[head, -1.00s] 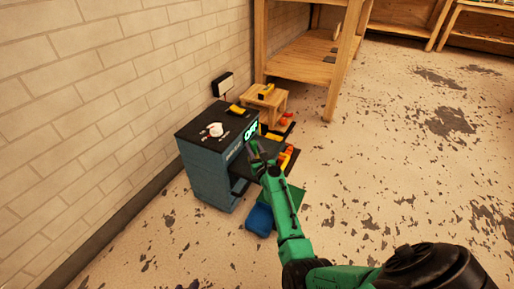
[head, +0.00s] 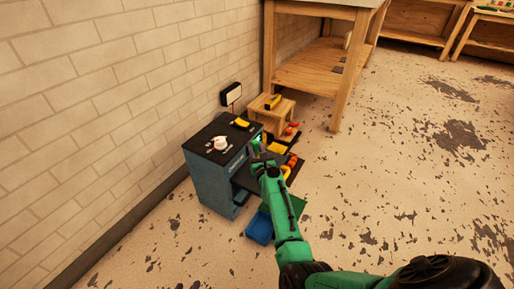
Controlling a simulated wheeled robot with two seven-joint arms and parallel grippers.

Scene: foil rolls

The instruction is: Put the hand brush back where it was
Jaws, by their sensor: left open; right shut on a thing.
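My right arm comes in from the lower right, and its gripper (head: 262,153) is over the dark shelf at the right side of the blue cabinet. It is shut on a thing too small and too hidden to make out. I cannot pick out the hand brush for certain. A yellow thing (head: 277,148) shows right beside the gripper; I cannot tell whether it touches the fingers. My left gripper is not in view.
The blue cabinet (head: 210,190) has a black top with a white knob (head: 221,143) and a yellow object (head: 241,123). Orange objects (head: 291,163) lie right of the gripper. Floor to the right is clear.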

